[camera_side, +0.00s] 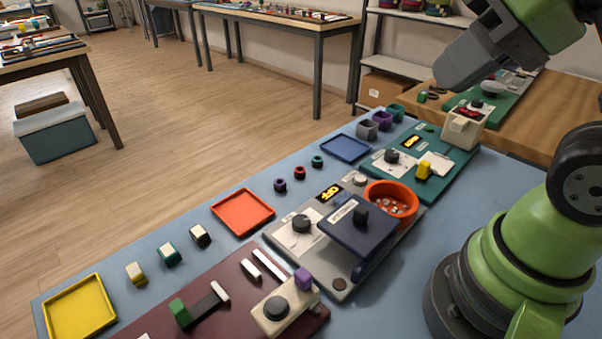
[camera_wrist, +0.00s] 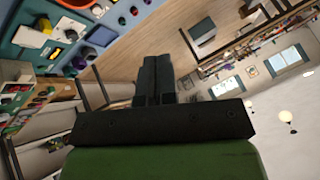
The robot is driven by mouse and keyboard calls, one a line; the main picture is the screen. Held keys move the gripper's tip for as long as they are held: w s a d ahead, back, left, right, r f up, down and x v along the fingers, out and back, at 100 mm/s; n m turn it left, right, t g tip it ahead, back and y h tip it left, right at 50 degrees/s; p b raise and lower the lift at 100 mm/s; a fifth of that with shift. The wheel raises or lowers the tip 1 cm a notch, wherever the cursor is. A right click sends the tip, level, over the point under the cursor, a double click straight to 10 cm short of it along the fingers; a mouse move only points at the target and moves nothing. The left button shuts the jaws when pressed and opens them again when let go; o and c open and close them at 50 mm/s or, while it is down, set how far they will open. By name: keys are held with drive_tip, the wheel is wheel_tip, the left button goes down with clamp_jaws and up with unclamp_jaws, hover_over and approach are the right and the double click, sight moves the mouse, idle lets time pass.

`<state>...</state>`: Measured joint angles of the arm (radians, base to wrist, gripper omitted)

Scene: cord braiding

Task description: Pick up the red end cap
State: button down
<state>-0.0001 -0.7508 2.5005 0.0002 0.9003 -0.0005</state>
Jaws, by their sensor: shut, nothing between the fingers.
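The red end cap (camera_side: 300,172) is a small ring-like piece on the blue table in the side view. It stands in a short row between a purple cap (camera_side: 280,185) and a green cap (camera_side: 317,161). My gripper (camera_side: 443,78) is high at the upper right of the side view, well away from the red cap. In the wrist view its dark fingers (camera_wrist: 155,78) are together with nothing between them.
A red-orange tray (camera_side: 243,230) and a blue tray (camera_side: 345,139) flank the cap row. A grey station (camera_side: 300,250) with a raised dark lid (camera_side: 350,240) and an orange bowl (camera_side: 390,190) stands in front. The table around the caps is clear.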

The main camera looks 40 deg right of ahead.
drive_tip(key=c, duration=0.8)
unclamp_jaws()
